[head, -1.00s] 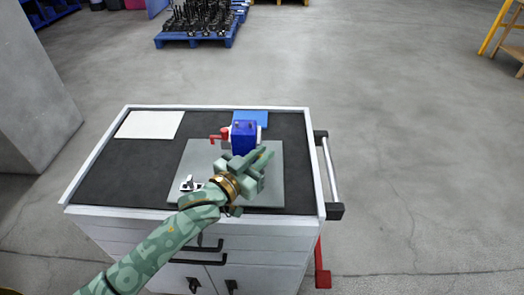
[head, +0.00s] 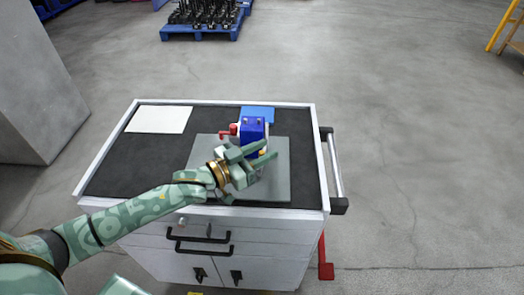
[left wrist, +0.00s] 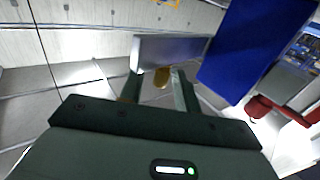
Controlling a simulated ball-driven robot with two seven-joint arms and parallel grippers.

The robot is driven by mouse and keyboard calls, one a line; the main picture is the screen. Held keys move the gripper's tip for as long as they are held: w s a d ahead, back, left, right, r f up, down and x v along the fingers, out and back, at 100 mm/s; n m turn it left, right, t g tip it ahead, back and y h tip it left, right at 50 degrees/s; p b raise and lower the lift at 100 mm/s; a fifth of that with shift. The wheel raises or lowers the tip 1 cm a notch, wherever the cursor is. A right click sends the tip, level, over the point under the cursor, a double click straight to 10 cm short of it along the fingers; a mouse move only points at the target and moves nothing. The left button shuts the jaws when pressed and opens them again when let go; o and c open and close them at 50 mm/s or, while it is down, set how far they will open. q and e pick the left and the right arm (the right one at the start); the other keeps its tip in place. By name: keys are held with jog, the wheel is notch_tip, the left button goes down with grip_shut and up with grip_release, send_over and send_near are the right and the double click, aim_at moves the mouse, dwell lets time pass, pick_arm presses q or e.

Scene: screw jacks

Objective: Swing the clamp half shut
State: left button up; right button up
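A blue block-shaped clamp body (head: 253,129) with a red part (head: 228,131) on its left stands on a grey plate (head: 280,170) on the cart. In the left wrist view the blue body (left wrist: 250,45) is at upper right, the red part (left wrist: 280,110) at right. My left gripper (head: 263,154) is at the near side of the body, its fingers apart. In the left wrist view a silver-grey bar (left wrist: 172,51) lies across the fingertips (left wrist: 160,88), with a brass-coloured piece (left wrist: 162,77) between the fingers. I cannot tell whether the fingers touch the bar.
The cart's dark top (head: 115,170) has a white sheet (head: 160,119) at back left and a blue pad (head: 258,111) behind the clamp. A side handle (head: 333,165) is on the right. A blue pallet (head: 203,30) stands far behind.

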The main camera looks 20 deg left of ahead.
pick_arm(q)
jog(key=p+v, duration=0.3)
jog(key=v, duration=1.3)
jog(key=shift+s, duration=0.15)
